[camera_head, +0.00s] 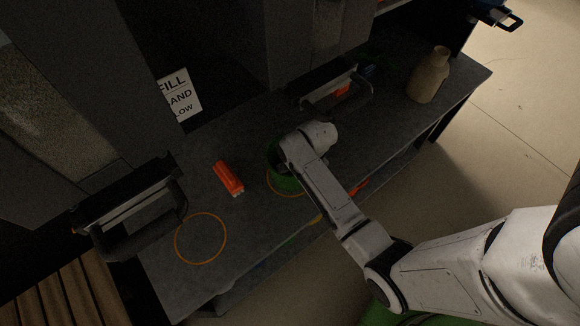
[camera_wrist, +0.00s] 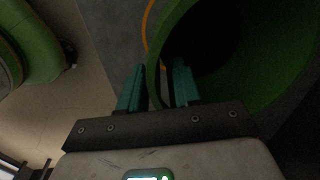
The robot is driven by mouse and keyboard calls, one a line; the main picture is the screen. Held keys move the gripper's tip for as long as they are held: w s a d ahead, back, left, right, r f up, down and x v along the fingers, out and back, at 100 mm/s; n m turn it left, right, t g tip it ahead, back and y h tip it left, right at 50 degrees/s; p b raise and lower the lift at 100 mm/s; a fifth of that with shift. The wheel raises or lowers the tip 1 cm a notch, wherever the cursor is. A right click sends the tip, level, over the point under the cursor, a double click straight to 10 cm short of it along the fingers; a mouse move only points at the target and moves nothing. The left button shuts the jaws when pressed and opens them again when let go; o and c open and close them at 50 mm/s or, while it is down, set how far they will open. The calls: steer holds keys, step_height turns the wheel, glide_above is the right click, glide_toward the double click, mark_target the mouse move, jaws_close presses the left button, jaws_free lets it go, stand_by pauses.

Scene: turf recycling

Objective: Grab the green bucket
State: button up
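The green bucket (camera_head: 287,184) stands on the grey bench, at an orange ring marking, partly covered by my arm in the head view. In the wrist view, the bucket (camera_wrist: 285,75) fills the upper right, with its dark open mouth towards the camera. My gripper (camera_wrist: 158,68) is at its rim with two teal fingers apart. The left finger is outside the bucket and the right finger is inside, with the bucket's wall between them. A gap shows between the fingers. In the head view my fingers are hidden behind my wrist.
An orange-red object (camera_head: 228,178) lies left of the bucket. An empty orange ring (camera_head: 200,238) is marked nearer the left end. A tan bottle (camera_head: 428,75) stands at the far right. Black handles (camera_head: 338,98) and (camera_head: 140,222) jut over the bench. A sign (camera_head: 180,97) stands behind.

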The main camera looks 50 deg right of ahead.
steer(key=shift+f, duration=1.35)
steer(key=shift+c, duration=0.3)
jaws_close()
steer(key=shift+w+r, duration=0.1)
